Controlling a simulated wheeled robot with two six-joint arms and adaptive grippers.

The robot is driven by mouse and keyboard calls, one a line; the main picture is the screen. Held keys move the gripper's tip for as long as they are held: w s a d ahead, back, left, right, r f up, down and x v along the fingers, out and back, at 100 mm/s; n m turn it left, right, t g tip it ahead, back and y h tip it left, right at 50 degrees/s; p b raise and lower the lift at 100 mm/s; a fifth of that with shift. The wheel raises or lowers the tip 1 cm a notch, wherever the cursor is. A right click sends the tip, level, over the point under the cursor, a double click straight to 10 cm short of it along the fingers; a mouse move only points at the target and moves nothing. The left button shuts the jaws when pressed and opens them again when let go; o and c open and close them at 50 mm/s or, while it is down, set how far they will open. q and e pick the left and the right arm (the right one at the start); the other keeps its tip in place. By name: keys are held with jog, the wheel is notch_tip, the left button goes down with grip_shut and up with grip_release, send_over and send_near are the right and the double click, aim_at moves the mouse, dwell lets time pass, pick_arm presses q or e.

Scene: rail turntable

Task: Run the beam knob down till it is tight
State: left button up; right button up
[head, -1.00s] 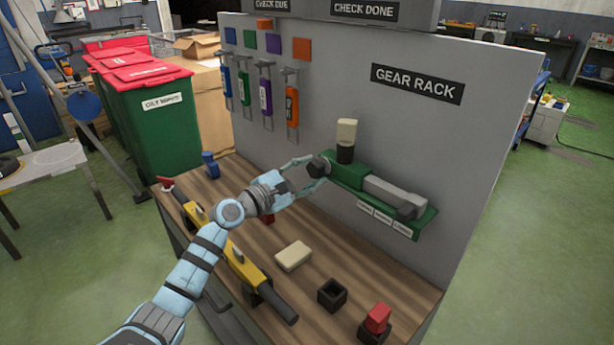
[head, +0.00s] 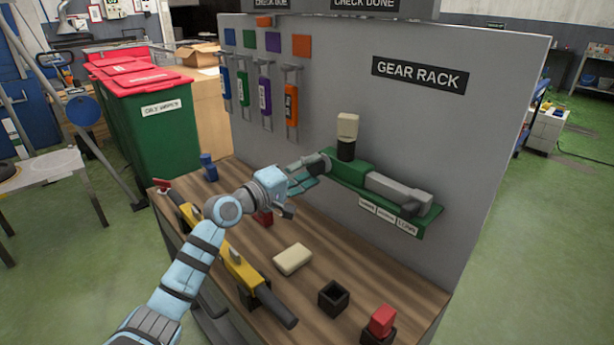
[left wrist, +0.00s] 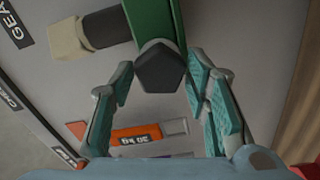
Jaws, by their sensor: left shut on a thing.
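The beam knob (left wrist: 162,72) is dark and faceted, on the near end of the green beam (left wrist: 153,18) in the left wrist view. My left gripper (left wrist: 160,72) has its teal fingers on both sides of the knob, shut on it. In the head view the left gripper (head: 318,165) reaches the left end of the green beam (head: 371,184), and its fingers mostly hide the knob there. The gap between knob and beam cannot be judged. My right gripper is not in view.
The gear rack panel (head: 480,130) stands behind the beam. A cream-topped dark post (head: 347,127) rises beside it. Coloured hanging tools, such as an orange one (head: 291,103), are at left. On the bench are a cream block (head: 292,260) and a black open box (head: 333,297).

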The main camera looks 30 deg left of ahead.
pick_arm(q)
jog(key=shift+r+m+b, duration=0.2)
jog(key=shift+m+b, duration=0.7)
jog(key=shift+m, duration=1.3)
jog(key=o, duration=1.1)
jog(key=shift+w+f, duration=0.15)
jog(key=shift+c, duration=0.2)
jog(key=v, duration=0.7)
jog(key=shift+s, duration=0.25)
jog(key=shift+a, duration=0.1)
